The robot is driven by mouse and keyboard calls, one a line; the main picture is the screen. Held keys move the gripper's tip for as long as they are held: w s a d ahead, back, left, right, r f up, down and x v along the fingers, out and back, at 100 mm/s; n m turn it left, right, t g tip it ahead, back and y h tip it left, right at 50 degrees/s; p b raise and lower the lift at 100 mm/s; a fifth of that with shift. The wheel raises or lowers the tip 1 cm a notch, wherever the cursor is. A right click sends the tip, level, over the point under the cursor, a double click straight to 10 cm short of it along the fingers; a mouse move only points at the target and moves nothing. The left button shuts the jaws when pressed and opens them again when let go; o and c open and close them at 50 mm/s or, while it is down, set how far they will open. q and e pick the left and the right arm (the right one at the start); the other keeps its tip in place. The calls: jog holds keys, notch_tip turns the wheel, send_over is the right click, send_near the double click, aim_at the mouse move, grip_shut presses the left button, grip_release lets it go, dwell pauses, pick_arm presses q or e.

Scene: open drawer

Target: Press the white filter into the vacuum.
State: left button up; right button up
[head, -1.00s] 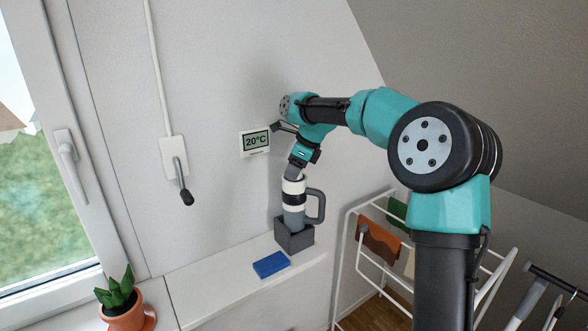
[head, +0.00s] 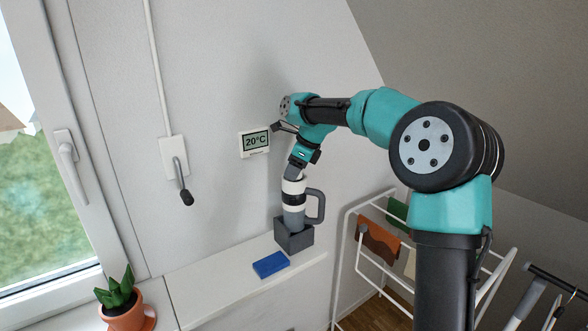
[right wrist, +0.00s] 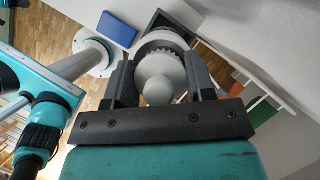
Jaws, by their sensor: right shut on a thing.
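The vacuum (head: 294,217) is a grey upright body with a dark side handle. It stands in a dark grey box-shaped holder (head: 294,238) on the white ledge. The white filter (head: 293,187) sits at the top of the vacuum, above a black band. My right gripper (head: 294,173) points down from above and is shut on the filter. In the right wrist view, the filter (right wrist: 158,82) shows as a pale rounded piece with a knob between the two fingers, with a round toothed rim behind it. How deep it sits is hard to tell. My left gripper is out of view.
A blue block (head: 270,264) lies on the ledge (head: 218,291) left of the holder. A thermostat (head: 255,142) and a lever switch (head: 174,155) are on the wall. A potted plant (head: 124,305) stands at the lower left, and a drying rack (head: 364,268) at the right.

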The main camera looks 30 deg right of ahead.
notch_tip(320, 180, down, 2)
jog(key=shift+f+g, duration=0.25)
jog(key=shift+g, duration=0.05)
jog(key=o, duration=1)
jog(key=shift+s+r, duration=0.1)
jog(key=v, duration=1.9)
jog(key=shift+s+a+r, duration=0.1)
jog(key=shift+r, duration=0.2)
